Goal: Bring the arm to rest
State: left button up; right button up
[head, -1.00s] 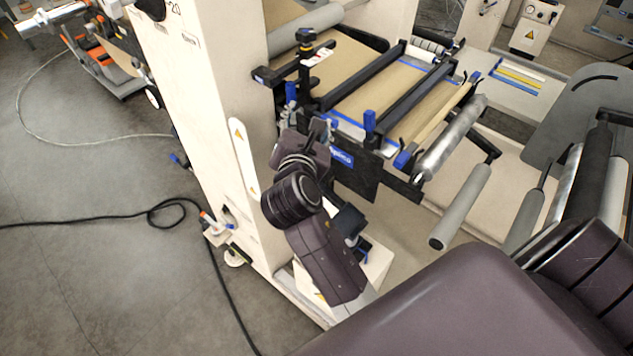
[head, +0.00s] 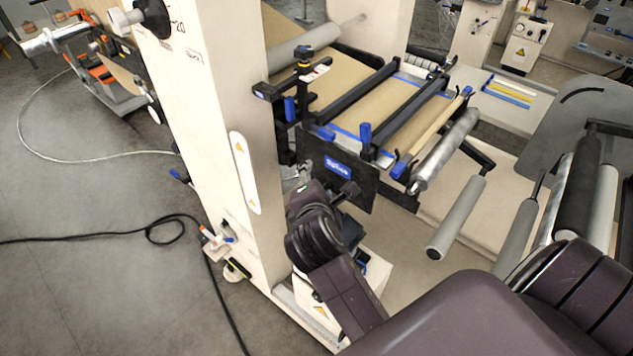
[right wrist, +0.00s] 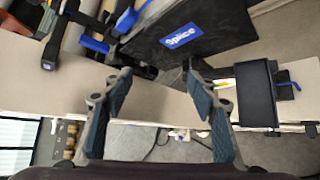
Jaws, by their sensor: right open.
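My right gripper (head: 299,180) is in front of the splice table, low and to the left of the black plate with the blue "Splice" label (head: 338,168). In the right wrist view the gripper (right wrist: 156,82) is open, its two blue-padded fingers apart with nothing between them. The Splice plate (right wrist: 205,20) shows beyond the fingertips there. In the head view the fingertips are small and partly hidden by my wrist. My left gripper is not in view.
The splice table (head: 350,100) carries kraft web, black bars and blue clamps. A cream machine frame (head: 225,110) stands left of my arm. Grey rollers (head: 457,217) stick out on the right. A black cable (head: 100,236) lies on the open floor at left.

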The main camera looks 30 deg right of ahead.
jog(key=shift+s+f, duration=0.1)
jog(key=s+a+f+m+g+y, duration=0.35)
jog(key=s+f+m, duration=0.4)
jog(key=s, duration=0.45)
jog(key=s+a+f+m+g+y, duration=0.35)
jog(key=s+f+m, duration=0.45)
jog(key=s, duration=0.4)
notch_tip(320, 180, down, 28)
jog(key=s+g+b, duration=0.1)
jog(key=b, duration=0.3)
jog(key=s+d+f+g+b, duration=0.1)
jog(key=s+f+b, duration=0.3)
jog(key=s+f, duration=1.3)
notch_tip(320, 180, down, 4)
jog(key=shift+s+d+f+g, duration=0.15)
jog(key=shift+s+d+g, duration=0.2)
jog(key=shift+d, duration=0.25)
